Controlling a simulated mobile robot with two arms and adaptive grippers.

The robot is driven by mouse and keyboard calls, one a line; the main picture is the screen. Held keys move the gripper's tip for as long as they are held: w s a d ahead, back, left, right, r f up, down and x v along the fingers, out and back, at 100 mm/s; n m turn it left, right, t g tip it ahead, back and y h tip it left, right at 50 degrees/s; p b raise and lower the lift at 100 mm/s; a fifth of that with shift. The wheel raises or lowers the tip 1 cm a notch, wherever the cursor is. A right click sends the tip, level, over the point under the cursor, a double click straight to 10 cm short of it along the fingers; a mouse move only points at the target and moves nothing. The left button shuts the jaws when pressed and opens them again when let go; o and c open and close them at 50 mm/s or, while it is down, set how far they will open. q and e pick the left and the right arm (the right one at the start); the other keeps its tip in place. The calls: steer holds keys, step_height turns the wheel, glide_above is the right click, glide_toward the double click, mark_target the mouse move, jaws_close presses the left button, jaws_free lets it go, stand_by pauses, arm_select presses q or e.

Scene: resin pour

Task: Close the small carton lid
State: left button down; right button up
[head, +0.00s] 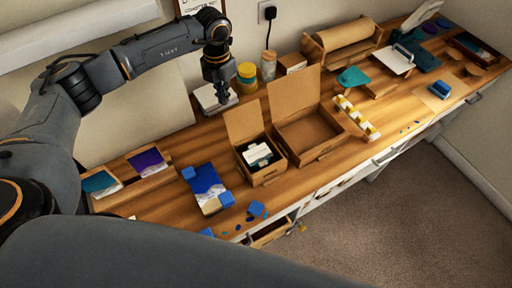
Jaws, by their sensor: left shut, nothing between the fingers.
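The small carton (268,175) stands near the middle of the wooden workbench. Its lid (243,122) is up, standing at the carton's back edge. A white and dark item (257,155) lies inside the carton. My left gripper (223,98) points down behind and slightly left of the raised lid, near its top; it is shut and empty. Whether it touches the lid cannot be told. My right gripper is not in view.
A larger open carton (310,133) with its lid (294,91) raised stands right beside the small one. A yellow-banded jar (246,77) and a white box (212,98) stand behind. A blue-and-white panel (205,187) lies left. A drawer (270,232) is open at the front.

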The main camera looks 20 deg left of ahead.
arm_select(q)
steer(key=shift+f, duration=0.1)
step_height(320, 180, down, 6)
steer(key=b, duration=0.5)
steer(key=shift+f, duration=0.2)
steer(key=shift+d, duration=0.1)
stand_by(0.4)
